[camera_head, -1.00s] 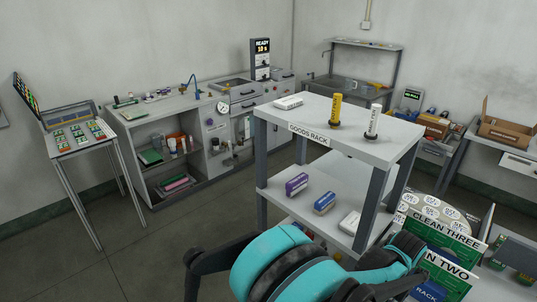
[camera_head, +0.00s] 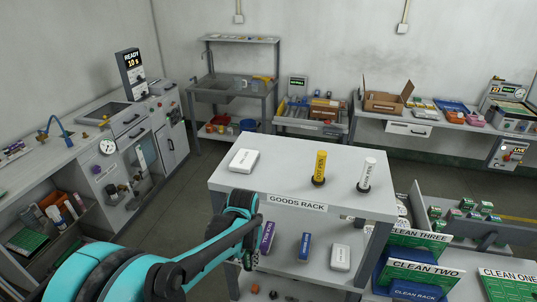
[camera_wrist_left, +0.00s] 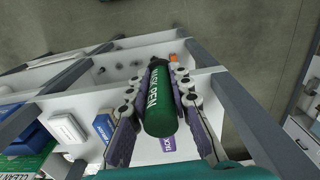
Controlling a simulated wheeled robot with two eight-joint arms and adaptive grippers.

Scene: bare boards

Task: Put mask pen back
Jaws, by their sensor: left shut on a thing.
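The mask pen (camera_wrist_left: 160,105) is a dark green cylinder with white lettering, in the left wrist view. My left gripper (camera_wrist_left: 165,72) is shut around it, one finger on each side. In the head view my left gripper (camera_head: 247,256) is beside the left front of the goods rack (camera_head: 296,202), mostly behind my teal arm; I cannot make out the pen there. On the rack's top stand a yellow pen (camera_head: 320,165) and a white pen (camera_head: 365,175), each upright in a dark base. My right gripper is not in view.
A white box (camera_head: 243,160) lies on the rack's top. The middle shelf holds a purple box (camera_head: 267,237), a blue box (camera_head: 304,247) and a white box (camera_head: 340,257). Rack posts stand close to my gripper.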

